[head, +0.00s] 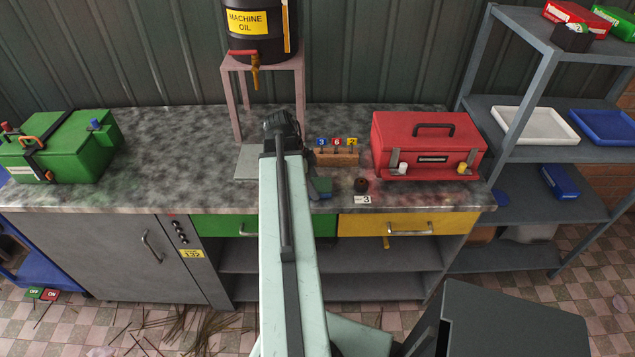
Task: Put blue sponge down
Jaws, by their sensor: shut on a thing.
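I cannot tell whether the sponge touches the counter top.
A wooden block with numbered tags (337,157) stands just behind my gripper. A small dark round object (361,185) and a card marked 3 (362,199) lie to the right, before a red toolbox (428,145). A green box (62,147) stands at the left. The counter's left middle is clear.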

